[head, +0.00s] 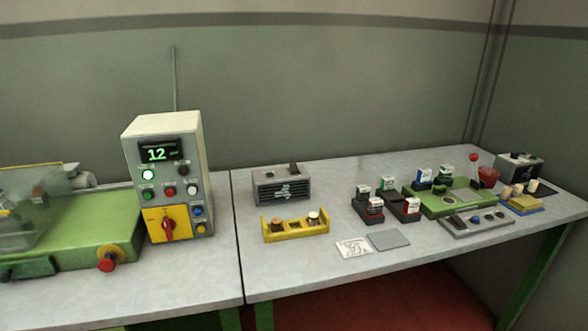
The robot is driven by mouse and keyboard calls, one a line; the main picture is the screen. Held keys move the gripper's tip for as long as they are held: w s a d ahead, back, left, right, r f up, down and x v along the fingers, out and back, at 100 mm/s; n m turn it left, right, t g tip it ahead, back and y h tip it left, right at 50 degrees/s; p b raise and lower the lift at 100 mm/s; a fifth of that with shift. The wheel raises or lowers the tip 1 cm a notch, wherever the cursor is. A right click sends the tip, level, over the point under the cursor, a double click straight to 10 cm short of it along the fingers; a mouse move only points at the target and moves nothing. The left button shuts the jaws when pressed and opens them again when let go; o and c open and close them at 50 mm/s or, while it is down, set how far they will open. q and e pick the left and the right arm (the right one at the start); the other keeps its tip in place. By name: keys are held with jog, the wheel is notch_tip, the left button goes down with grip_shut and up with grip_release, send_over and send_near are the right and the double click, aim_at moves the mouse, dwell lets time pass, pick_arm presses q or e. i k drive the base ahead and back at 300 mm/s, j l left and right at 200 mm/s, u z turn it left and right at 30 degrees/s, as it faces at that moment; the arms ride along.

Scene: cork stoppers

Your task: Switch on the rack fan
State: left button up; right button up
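A grey box with a dark slatted front (281,190), which looks like the fan, stands on the table behind a yellow rack (296,232). The yellow rack holds a few cork-like pieces, one with a pale top (313,217). Another grey box with a black top part (519,166) stands at the far right back. Neither of my grippers is in view.
A control cabinet (160,125) with a display reading 12 and a red-on-yellow switch stands left, beside a green machine (90,230). Dark stamp-like blocks (368,209), a green tray (470,204), a grey button panel (476,222) and flat cards (389,240) lie right. The front right table is clear.

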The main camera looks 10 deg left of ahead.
aim_at(293, 167)
jog(key=i+l+u, duration=0.25)
jog(key=l, duration=0.4)
jog(key=i+l+u, duration=0.15)
jog(key=l, duration=0.25)
jog(key=i+l+u, duration=0.15)
jog(key=l, duration=0.2)
jog(key=i+l+u, duration=0.1)
jog(key=l, duration=0.3)
jog(key=i+l+u, duration=0.15)
jog(key=l, duration=0.25)
